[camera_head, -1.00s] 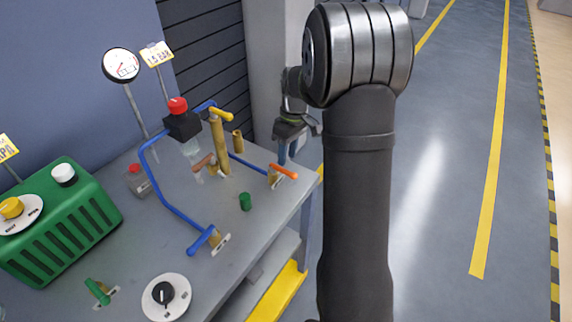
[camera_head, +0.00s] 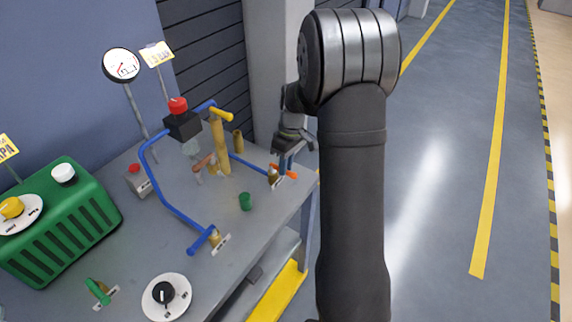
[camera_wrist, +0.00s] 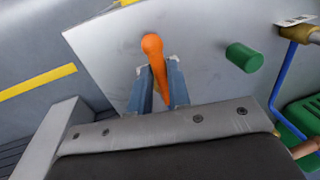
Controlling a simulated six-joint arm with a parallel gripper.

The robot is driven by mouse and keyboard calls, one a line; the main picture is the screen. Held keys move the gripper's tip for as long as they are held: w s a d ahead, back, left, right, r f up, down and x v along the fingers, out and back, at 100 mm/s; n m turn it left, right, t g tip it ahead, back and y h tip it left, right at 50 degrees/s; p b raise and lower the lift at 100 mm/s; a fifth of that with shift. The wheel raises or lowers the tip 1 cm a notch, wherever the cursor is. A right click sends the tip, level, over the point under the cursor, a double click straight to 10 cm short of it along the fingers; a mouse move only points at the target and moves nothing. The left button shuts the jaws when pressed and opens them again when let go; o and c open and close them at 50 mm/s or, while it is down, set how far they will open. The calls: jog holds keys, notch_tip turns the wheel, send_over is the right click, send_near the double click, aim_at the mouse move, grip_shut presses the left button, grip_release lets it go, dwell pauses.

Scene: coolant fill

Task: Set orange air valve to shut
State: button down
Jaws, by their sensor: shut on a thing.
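The orange valve handle (camera_head: 285,173) sits on a brass fitting at the right edge of the grey bench. In the wrist view the orange handle (camera_wrist: 153,45) lies between the two blue fingers, its rounded end sticking out beyond them. My gripper (camera_head: 284,167) is at this handle in the head view, with its fingers pointing down. In the wrist view my gripper (camera_wrist: 158,80) is shut on the handle. The fingers and gripper body hide part of the handle and the valve under it.
A green cap (camera_head: 246,201) stands on the bench (camera_head: 270,225) near the valve. A gauge (camera_head: 121,65) and sign (camera_head: 157,54) stand behind.

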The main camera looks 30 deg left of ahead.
jog(key=shift+w, duration=0.1)
jog(key=w+a+n+t+h, duration=0.2)
jog(key=a+n, duration=0.3)
jog(key=n, duration=1.3)
jog(key=shift+w, duration=0.9)
jog(key=c, duration=1.3)
grip_release()
jog(key=shift+c, duration=0.2)
